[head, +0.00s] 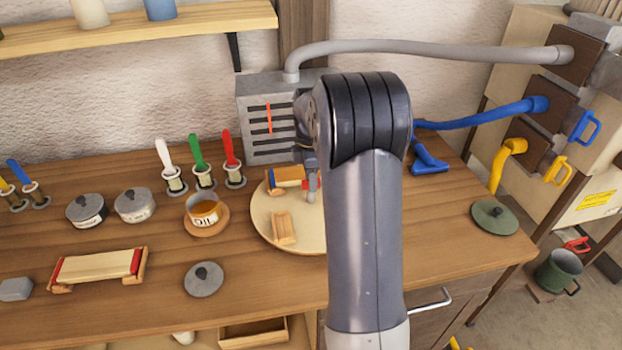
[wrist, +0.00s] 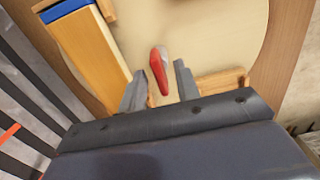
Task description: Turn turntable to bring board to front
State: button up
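The turntable (head: 265,221) is a round pale disc on the bench, partly hidden behind my arm. A wooden board with a blue end (head: 289,176) lies at its back left; it also shows at the left in the wrist view (wrist: 88,50). A small wooden piece (head: 284,228) stands on its front part and shows at the right in the wrist view (wrist: 222,83). My gripper (wrist: 160,70) is over the disc, pointing down, fingers apart. A red and grey peg-like piece (wrist: 160,72) shows between the fingers, with gaps on both sides; I cannot tell its height.
A grey slotted box (head: 262,120) stands close behind the turntable. A board with red ends (head: 97,266) lies further left.

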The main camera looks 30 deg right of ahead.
jog(key=shift+f, duration=0.4)
jog(key=shift+c, duration=0.3)
grip_shut()
